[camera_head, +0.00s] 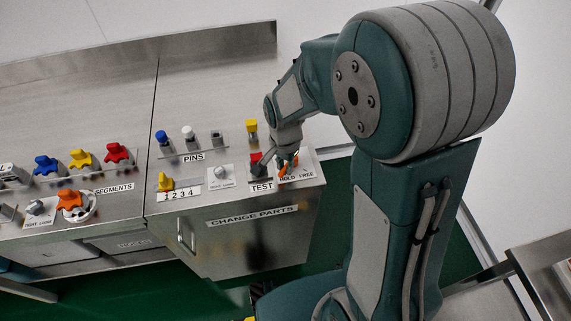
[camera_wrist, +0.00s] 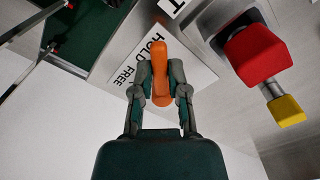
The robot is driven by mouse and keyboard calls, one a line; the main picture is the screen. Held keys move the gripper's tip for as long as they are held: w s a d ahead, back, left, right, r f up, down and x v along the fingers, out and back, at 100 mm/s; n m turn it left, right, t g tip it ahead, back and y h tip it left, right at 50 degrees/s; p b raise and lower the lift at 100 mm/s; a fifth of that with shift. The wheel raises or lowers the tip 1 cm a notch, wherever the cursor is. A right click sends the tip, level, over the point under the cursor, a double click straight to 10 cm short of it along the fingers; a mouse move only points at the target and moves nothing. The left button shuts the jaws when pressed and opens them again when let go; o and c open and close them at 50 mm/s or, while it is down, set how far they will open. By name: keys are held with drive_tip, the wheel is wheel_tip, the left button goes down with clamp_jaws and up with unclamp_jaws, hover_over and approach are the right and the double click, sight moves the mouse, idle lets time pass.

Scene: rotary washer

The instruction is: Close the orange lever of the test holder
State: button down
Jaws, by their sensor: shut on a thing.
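The orange lever (camera_wrist: 160,75) stands on the white HOLD FREE label (camera_wrist: 201,62) in the wrist view. My gripper (camera_wrist: 160,72) has one finger on each side of the lever and is shut on it. In the head view my gripper (camera_head: 287,160) is at the right end of the metal cabinet top, and only bits of the orange lever (camera_head: 283,174) show beside the fingers. The test holder (camera_head: 259,171) is next to it, with a red piece (camera_head: 256,159) in it and the TEST label (camera_head: 262,187) in front. The red piece (camera_wrist: 257,54) also shows in the wrist view.
A yellow piece (camera_head: 251,127) stands behind the test holder. Blue, white and grey pins (camera_head: 188,133) stand to the left behind the PINS label. A yellow knob (camera_head: 166,182) and a grey knob (camera_head: 221,172) are left of the holder. The cabinet's right edge is close to my gripper.

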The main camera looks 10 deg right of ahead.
sight(283, 168)
drive_tip(key=shift+s+f, duration=0.1)
drive_tip(key=c, duration=0.6)
unclamp_jaws()
drive_tip(key=shift+a, duration=0.15)
drive_tip(key=shift+c, duration=0.2)
wheel_tip(283, 168, up, 12)
drive_tip(key=s+d+r+n+t, duration=0.2)
drive_tip(key=s+d+r+n, duration=0.1)
drive_tip(key=s, duration=0.4)
drive_tip(key=s+d+r+n+t, duration=0.3)
drive_tip(key=s+r+n, duration=0.2)
drive_tip(key=s+n, duration=0.1)
drive_tip(key=shift+s+r+t, duration=0.2)
drive_tip(key=shift+s+t, duration=0.1)
drive_tip(key=shift+s, duration=0.35)
